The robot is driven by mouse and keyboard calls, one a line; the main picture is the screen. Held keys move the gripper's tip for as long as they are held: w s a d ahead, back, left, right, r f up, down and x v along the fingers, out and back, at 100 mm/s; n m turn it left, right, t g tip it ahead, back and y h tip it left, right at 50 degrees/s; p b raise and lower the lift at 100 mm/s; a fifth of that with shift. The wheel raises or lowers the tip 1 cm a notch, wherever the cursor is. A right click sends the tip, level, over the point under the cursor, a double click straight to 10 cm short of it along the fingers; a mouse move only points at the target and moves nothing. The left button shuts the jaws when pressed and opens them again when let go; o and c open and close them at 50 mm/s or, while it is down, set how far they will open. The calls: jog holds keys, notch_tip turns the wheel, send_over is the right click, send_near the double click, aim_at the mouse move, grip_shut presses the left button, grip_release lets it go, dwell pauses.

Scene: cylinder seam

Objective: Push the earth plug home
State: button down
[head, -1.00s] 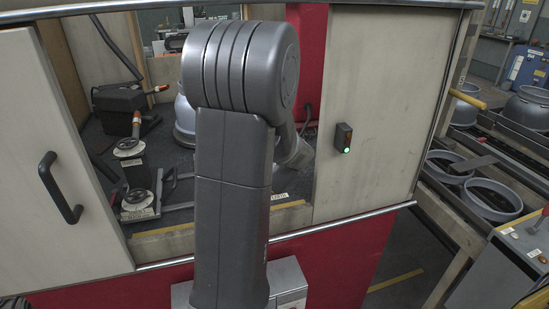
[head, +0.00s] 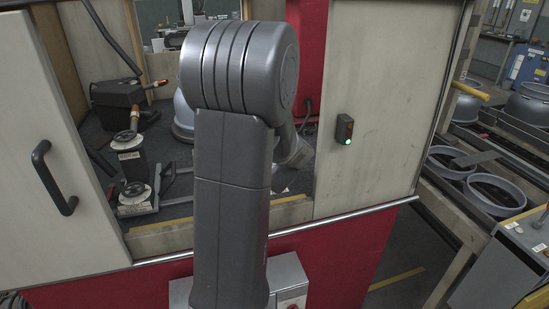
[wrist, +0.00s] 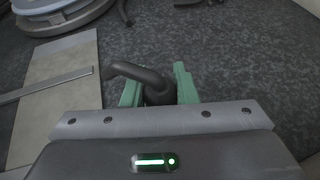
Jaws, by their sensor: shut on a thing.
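In the wrist view, my gripper (wrist: 158,88) has two green fingers shut on a dark grey, bent piece, seemingly the earth plug (wrist: 140,72). Its rounded end curves to the left above the fingers. Its lower part sits between them and is partly hidden by my gripper body. It is over a dark speckled floor, and I cannot tell whether it touches anything. No socket can be made out for certain. In the head view my own arm hides the gripper and the plug.
A grey round metal part (wrist: 62,22) and a pale plate (wrist: 62,100) lie left in the wrist view. In the head view, clamps (head: 131,140) and a black box (head: 117,95) stand left inside the booth. Sliding doors (head: 380,100) flank the opening. Speckled floor is clear at right in the wrist view.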

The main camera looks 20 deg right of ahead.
jog(key=shift+f, duration=0.25)
jog(key=c, duration=1.1)
grip_release()
jog(key=shift+o, duration=0.2)
jog(key=p+v, duration=0.1)
jog(key=v, duration=1.2)
jog(key=shift+s+r, duration=0.2)
jog(key=shift+s, duration=0.15)
jog(key=shift+a, duration=0.15)
